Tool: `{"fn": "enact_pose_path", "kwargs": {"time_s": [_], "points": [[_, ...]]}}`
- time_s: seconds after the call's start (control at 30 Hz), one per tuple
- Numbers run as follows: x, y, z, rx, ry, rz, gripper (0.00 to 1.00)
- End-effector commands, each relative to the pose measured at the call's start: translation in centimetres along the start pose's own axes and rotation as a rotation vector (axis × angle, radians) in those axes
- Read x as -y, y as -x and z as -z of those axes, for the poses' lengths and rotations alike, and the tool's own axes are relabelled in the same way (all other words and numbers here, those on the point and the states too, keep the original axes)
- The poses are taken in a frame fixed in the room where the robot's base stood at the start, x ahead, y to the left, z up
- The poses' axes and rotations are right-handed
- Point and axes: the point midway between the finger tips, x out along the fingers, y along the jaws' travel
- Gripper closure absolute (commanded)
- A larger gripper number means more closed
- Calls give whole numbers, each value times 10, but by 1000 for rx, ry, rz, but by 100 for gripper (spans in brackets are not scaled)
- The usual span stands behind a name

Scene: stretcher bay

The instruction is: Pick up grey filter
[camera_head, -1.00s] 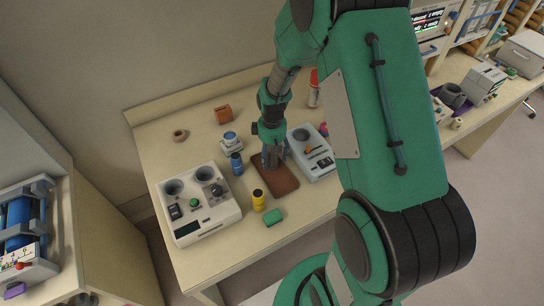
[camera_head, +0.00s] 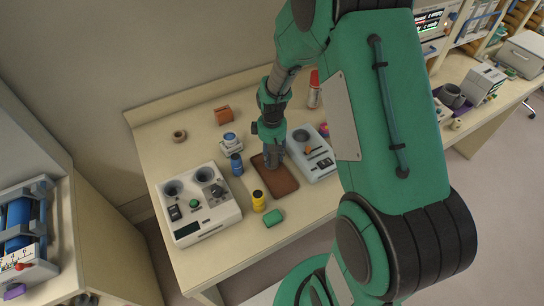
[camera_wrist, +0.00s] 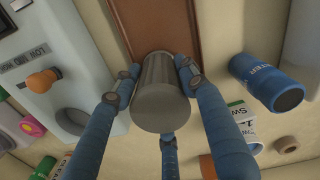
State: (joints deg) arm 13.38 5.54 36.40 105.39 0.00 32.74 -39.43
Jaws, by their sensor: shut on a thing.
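The grey filter (camera_wrist: 160,105) is a grey cylinder with a ribbed side, seen end-on in the wrist view. My gripper (camera_wrist: 160,75) is shut on it, with blue fingers on its left and right sides and a third finger below it in the picture. In the head view my gripper (camera_head: 273,158) is over the brown tray (camera_head: 281,183); the filter is hard to make out there. The tray (camera_wrist: 154,20) also shows behind the filter in the wrist view. I cannot tell whether the filter still touches it.
A white device with two wells (camera_head: 200,203) stands left of the tray, and a grey-white device (camera_head: 322,167) stands right. A blue bottle (camera_head: 237,165), a yellow bottle (camera_head: 258,201) and a green block (camera_head: 273,217) are close by. A red-capped can (camera_head: 314,90) stands behind.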

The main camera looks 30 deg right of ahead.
Motion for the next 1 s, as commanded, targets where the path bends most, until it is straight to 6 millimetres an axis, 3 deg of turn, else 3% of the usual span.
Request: {"fn": "enact_pose_path", "kwargs": {"time_s": [0.23, 1.0], "points": [[-1, 32, 1, -3, 0, -2, 88], [84, 41, -105, -2, 0, -1, 88]]}}
